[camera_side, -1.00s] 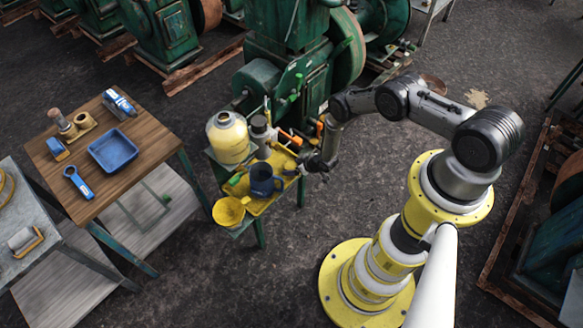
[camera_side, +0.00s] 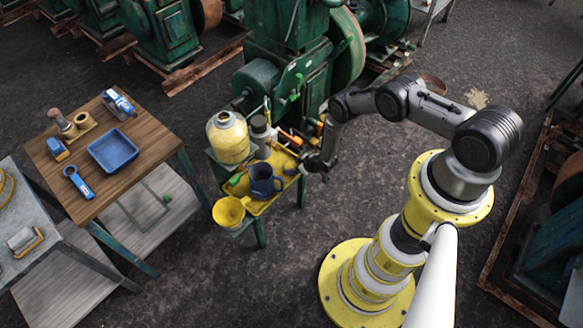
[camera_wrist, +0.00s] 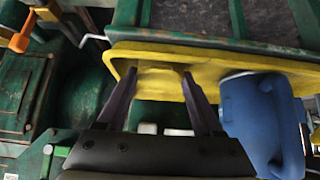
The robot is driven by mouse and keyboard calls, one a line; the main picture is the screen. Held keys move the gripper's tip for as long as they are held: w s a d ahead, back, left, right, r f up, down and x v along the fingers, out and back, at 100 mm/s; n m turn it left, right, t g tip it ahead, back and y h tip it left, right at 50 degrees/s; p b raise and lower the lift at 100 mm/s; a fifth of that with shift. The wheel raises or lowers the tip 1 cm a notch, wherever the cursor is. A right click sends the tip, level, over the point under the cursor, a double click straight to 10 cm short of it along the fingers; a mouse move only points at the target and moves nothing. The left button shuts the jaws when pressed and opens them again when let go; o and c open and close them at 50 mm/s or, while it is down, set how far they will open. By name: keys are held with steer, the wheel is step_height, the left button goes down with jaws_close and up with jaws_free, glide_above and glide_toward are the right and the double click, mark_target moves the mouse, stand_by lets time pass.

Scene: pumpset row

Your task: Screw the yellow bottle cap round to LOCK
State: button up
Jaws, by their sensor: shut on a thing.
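My gripper (camera_wrist: 160,76) shows from behind in the wrist view. Its two dark fingers stand on either side of a yellow rounded piece (camera_wrist: 158,84), which looks like the yellow bottle cap, and are shut on it. It blends with the yellow tray behind, so its marks and any LOCK sign cannot be read. In the side view my gripper (camera_side: 296,168) is low at the right edge of the small bench, beside the blue mug. The cap cannot be made out there.
The blue mug (camera_side: 263,181) stands close to my gripper; it also shows in the wrist view (camera_wrist: 262,118). A yellow tray (camera_side: 285,184) lies under it. A yellow canister (camera_side: 230,140) and yellow funnel (camera_side: 228,212) are left. A wooden table (camera_side: 130,150) stands farther left.

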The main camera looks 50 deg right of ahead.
mark_target(294, 167)
steer(key=shift+r, duration=0.1)
steer(key=shift+r, duration=1.65)
steer(key=o, duration=0.8)
steer(key=c, duration=0.8)
